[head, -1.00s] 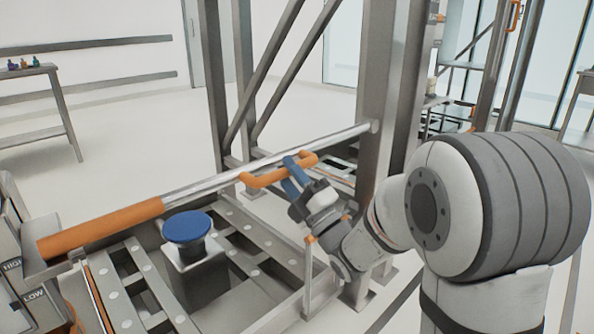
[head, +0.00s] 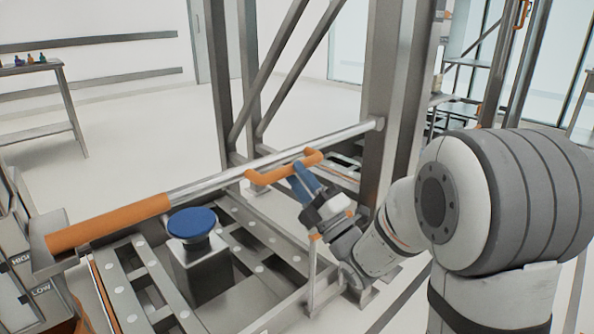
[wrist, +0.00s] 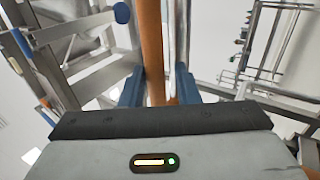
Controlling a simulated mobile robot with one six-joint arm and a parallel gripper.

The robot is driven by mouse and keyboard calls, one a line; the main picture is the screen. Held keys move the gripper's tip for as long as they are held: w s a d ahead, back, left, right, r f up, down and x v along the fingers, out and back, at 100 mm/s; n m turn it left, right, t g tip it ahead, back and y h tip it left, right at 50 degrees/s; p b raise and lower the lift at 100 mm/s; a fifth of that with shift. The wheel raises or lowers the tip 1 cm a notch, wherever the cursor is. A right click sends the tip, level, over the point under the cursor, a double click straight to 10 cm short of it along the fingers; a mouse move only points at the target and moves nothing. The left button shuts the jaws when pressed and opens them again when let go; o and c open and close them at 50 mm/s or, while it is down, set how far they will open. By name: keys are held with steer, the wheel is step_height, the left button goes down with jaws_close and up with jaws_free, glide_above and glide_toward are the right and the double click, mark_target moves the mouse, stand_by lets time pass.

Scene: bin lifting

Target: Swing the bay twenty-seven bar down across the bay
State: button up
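The bay bar (head: 225,178) is a silver rod with an orange left section (head: 110,223). It lies nearly level across the bay, from the grey post on the right to a grey bracket (head: 62,258) at the left. Its left end appears to sit at the bracket; full seating cannot be told. An orange U-shaped handle (head: 284,168) sticks out from the bar near the post.
A blue round-topped pedestal (head: 192,223) stands below the bar, among the bay's metal rails and rollers. The thick grey post (head: 383,110) and diagonal braces rise behind. A panel marked HIGH and LOW (head: 30,275) is at the left edge. A side table (head: 38,100) stands far left.

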steer(key=v, duration=0.5)
steer(key=shift+s+d+f, duration=0.2)
steer(key=shift+d, duration=0.05)
stand_by(0.3)
